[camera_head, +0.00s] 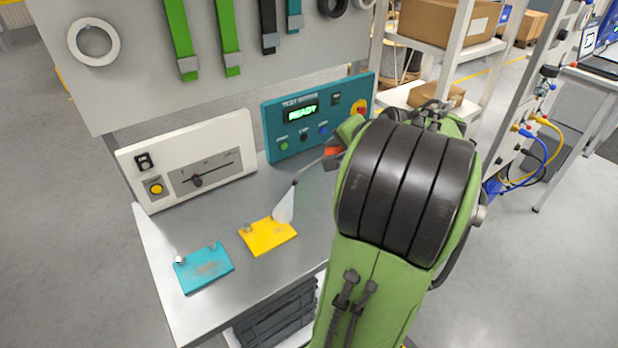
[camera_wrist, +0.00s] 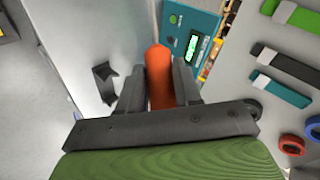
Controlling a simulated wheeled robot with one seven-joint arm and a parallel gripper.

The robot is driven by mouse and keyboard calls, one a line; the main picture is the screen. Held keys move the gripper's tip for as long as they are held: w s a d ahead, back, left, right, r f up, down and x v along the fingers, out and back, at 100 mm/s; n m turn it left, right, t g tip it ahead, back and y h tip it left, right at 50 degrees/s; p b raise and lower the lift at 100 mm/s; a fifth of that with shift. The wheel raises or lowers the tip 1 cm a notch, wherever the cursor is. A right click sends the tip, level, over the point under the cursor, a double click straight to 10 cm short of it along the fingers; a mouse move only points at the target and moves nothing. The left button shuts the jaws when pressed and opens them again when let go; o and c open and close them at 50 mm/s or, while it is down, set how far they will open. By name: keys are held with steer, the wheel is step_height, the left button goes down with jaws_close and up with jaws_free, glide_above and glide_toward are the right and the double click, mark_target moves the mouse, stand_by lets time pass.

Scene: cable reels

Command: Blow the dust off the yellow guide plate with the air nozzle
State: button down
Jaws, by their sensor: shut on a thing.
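The yellow guide plate (camera_head: 268,237) lies flat on the steel bench, with a small knob at its left corner and a faint brownish dust patch. The air nozzle's orange handle (camera_wrist: 158,72) is held upright between the fingers of my gripper (camera_wrist: 160,90) in the wrist view. In the head view, the nozzle's thin grey tube (camera_head: 308,170) runs down and left from my gripper. A whitish cone of air (camera_head: 284,207) spreads from its tip onto the plate's upper right part. My arm hides most of my gripper in the head view.
A teal plate (camera_head: 204,268) with brown dust lies left of the yellow one. A cream meter box (camera_head: 190,160) and a teal test box (camera_head: 310,118) reading READY stand along the back. A dark bracket (camera_wrist: 104,82) stands on the bench.

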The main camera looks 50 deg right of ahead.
steer(key=shift+s+d, duration=0.1)
steer(key=shift+s, duration=0.15)
step_height(320, 180, down, 6)
steer(key=w+b, duration=0.2)
steer(key=b, duration=0.4)
steer(key=shift+a, duration=0.35)
